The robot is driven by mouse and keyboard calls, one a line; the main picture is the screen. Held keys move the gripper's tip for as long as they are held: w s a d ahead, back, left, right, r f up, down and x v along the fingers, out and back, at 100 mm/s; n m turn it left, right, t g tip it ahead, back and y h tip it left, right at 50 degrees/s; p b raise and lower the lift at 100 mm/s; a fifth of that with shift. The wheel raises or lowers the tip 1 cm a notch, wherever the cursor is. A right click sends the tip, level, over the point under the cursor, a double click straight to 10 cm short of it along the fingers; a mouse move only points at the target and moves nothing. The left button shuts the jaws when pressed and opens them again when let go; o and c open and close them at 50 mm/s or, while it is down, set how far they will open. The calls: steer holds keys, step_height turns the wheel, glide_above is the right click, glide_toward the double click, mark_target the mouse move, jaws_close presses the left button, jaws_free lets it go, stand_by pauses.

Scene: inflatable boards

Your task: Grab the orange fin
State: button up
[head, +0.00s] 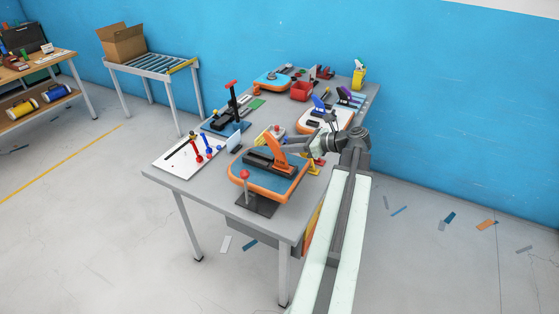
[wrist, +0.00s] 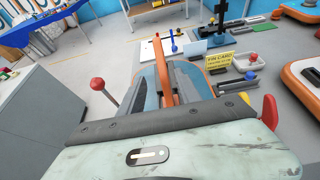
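The orange fin (head: 277,150) stands upright on a black base on the orange-rimmed blue board (head: 240,181) at the near end of the table. In the wrist view the fin (wrist: 163,78) rises just beyond the dark front edge of my wrist housing. My gripper (head: 287,147) comes in from the right, level with the fin and at or very close to its right side.
A red-knobbed lever (head: 245,177) stands in front of the board. A white panel with red and blue pegs (head: 186,157) lies left. A yellow card (wrist: 219,62) stands beyond the fin. A blue fin (head: 318,103) and purple fin (head: 345,94) stand farther back.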

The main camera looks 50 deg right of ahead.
mark_target(278, 151)
steer(key=w+f, duration=0.1)
steer(key=w+f+b, duration=0.1)
steer(key=w+b, duration=0.1)
steer(key=w, duration=0.1)
steer(key=shift+a+f, duration=0.3)
steer(key=shift+f, duration=0.1)
steer(key=shift+w, duration=0.3)
steer(key=shift+s+r, duration=0.1)
jaws_close()
steer(key=shift+a, duration=0.1)
stand_by(0.6)
